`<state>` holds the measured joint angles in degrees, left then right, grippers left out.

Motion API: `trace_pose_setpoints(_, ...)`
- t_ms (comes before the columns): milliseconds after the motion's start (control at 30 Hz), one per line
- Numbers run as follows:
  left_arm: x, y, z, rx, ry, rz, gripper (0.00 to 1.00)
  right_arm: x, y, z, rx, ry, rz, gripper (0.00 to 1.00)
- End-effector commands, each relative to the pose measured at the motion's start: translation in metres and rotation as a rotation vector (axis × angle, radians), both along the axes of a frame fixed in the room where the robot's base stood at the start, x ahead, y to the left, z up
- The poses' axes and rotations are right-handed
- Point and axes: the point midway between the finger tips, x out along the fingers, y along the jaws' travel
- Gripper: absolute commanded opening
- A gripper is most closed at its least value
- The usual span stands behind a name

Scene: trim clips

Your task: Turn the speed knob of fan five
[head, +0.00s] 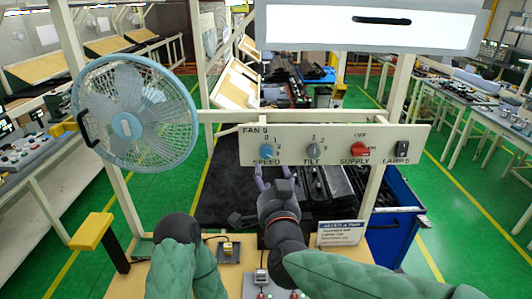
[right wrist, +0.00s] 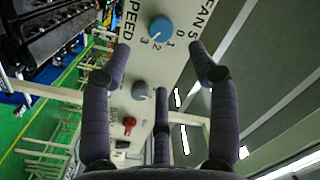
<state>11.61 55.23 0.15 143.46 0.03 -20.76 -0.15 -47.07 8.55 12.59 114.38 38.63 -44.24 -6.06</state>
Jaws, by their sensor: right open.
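The fan five panel (head: 330,135) is a pale board on a frame. Its blue speed knob (head: 266,151) is at the left end under the "FAN 5" label, with numbers around it. My right gripper (head: 272,178) is just below and in front of the knob. In the right wrist view the gripper (right wrist: 163,62) has its fingers spread and empty, and the blue knob (right wrist: 161,28) shows beyond the gap between the tips, apart from them.
The grey tilt knob (head: 313,150), red supply switch (head: 359,149) and dark lamp switch (head: 402,149) sit right of the speed knob. A blue fan (head: 130,115) stands at the left. A small sign (head: 341,233) and a yellow-topped post (head: 92,231) stand below.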

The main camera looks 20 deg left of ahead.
Motion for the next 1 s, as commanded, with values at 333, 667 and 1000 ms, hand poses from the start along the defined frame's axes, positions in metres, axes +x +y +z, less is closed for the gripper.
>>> trace_pose_setpoints(333,0.0,0.0,0.01,0.0,-0.001,0.0,0.0,0.053,0.021,0.0,-0.002,0.002,-0.001,0.6)
trace_pose_setpoints(667,0.0,0.0,0.015,0.0,-0.001,0.0,0.0,0.084,0.034,0.0,0.0,0.001,0.001,0.6)
trace_pose_setpoints(1000,0.0,0.0,0.016,0.0,-0.001,0.0,0.0,0.087,0.035,0.0,-0.001,0.0,0.0,0.6)
